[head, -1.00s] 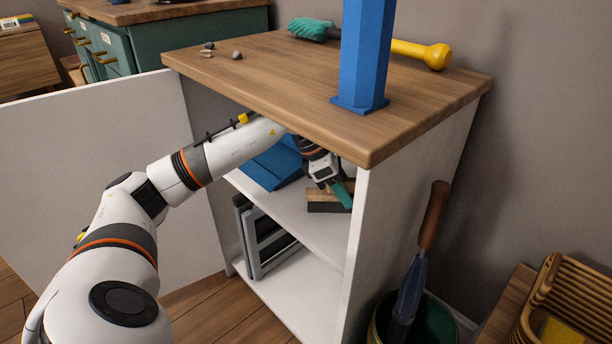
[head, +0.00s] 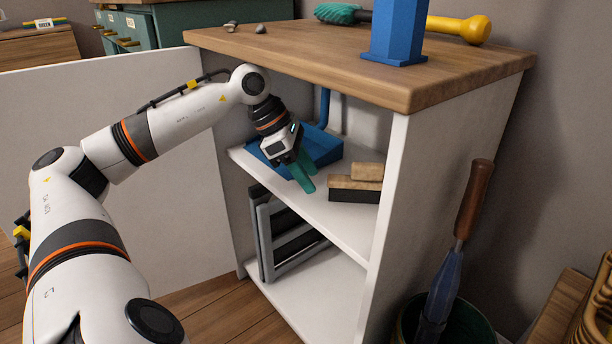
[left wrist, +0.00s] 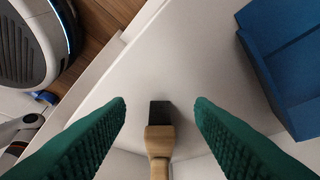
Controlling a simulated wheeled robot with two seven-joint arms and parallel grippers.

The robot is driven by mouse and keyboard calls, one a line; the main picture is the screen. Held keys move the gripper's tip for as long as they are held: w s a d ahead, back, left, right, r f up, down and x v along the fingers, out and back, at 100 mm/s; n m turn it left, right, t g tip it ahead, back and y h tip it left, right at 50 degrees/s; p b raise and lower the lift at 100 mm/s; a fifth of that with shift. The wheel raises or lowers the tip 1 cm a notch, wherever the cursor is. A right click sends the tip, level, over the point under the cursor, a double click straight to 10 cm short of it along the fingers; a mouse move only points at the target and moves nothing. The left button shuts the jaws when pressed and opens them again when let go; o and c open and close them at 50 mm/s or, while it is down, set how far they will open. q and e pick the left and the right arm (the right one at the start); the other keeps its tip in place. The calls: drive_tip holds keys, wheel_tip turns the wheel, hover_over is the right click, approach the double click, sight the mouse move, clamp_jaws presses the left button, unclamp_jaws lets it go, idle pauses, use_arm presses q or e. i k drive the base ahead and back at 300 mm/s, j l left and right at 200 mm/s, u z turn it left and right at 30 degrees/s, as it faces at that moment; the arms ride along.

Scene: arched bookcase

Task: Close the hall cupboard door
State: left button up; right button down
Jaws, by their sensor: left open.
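The hall cupboard (head: 447,190) is white with a wooden top, and its front is open. Its white door (head: 182,230) stands wide open to the left, behind my left arm. My left gripper (head: 305,181), with green fingers, is at the cupboard opening just above the middle shelf (head: 330,216). It is open and empty, apart from the door. In the left wrist view the two green fingers (left wrist: 161,105) are spread with a wooden-backed brush (left wrist: 159,140) showing between and beyond them. My right gripper is not in view.
On the middle shelf are a blue dustpan (head: 322,148) and the brush (head: 355,188). A grey folded step (head: 290,236) stands below. A blue post (head: 396,30) and a yellow-handled tool (head: 460,27) are on top. A bucket (head: 468,325) stands at the right.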

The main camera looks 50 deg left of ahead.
sight(170, 217)
drive_tip(key=k, duration=1)
